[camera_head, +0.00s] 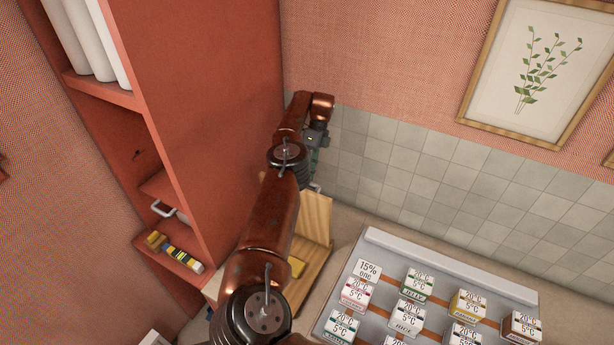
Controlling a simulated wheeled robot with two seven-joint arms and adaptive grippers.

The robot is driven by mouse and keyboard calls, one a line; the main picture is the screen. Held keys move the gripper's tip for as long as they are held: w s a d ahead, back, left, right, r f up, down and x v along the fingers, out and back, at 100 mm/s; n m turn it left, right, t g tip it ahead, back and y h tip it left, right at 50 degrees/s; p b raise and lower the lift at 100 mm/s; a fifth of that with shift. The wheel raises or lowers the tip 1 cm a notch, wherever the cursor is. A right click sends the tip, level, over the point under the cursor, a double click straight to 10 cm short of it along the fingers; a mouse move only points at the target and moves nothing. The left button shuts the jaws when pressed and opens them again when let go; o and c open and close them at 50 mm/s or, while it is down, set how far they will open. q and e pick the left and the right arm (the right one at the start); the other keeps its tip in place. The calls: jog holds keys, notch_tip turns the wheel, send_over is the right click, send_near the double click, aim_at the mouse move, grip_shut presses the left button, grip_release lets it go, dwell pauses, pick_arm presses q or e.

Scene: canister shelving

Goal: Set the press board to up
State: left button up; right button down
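A wooden press stands on the counter, left of the grey tray. Its press board (314,212) looks raised and stands steeply over the wooden base (318,262). A pale metal handle (315,187) shows at the board's top edge. My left gripper is out of view.
A tall red shelf (190,110) stands close on the left, with a yellow-and-black item (184,258) on a lower shelf. A grey tray (440,262) with several labelled cartons fills the right counter. A tiled wall (430,180) is close behind the gripper.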

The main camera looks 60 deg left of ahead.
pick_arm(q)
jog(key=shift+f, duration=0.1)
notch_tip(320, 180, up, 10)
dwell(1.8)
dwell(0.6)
